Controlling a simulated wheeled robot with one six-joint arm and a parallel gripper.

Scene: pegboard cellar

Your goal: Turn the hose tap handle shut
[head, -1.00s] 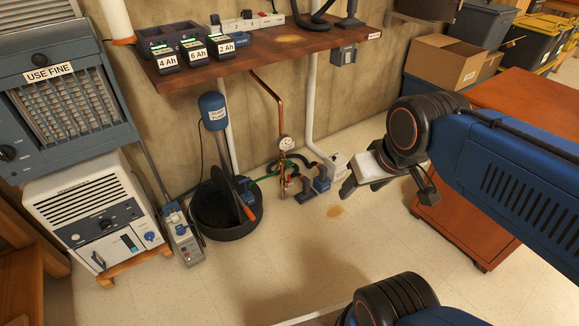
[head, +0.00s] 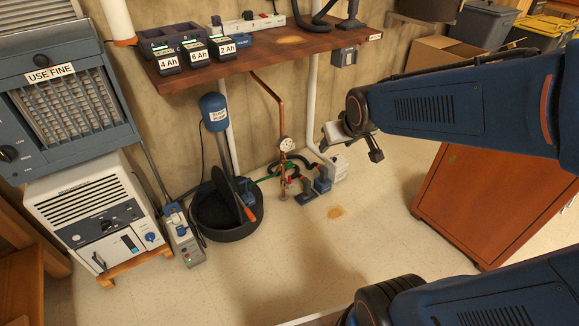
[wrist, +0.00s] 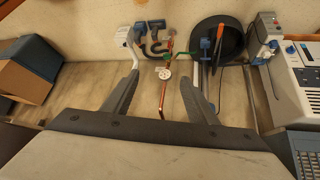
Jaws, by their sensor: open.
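A copper pipe (head: 281,110) comes down the concrete wall to a round white dial-like disc (head: 285,144). Below it are small brass and reddish fittings (head: 283,180) with a green hose (head: 265,178) at the side. The tap handle is too small to single out surely among these fittings. In the wrist view the white disc (wrist: 165,74) shows between my fingers, with the red and green fittings (wrist: 170,55) beyond it. My gripper (head: 350,150) is open and empty, to the right of the pipe in the head view and apart from it.
A black tub (head: 235,232) with a pump stands left of the fittings. A wooden shelf (head: 270,45) hangs above. A wooden cabinet (head: 480,205) stands right; the floor in front is clear.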

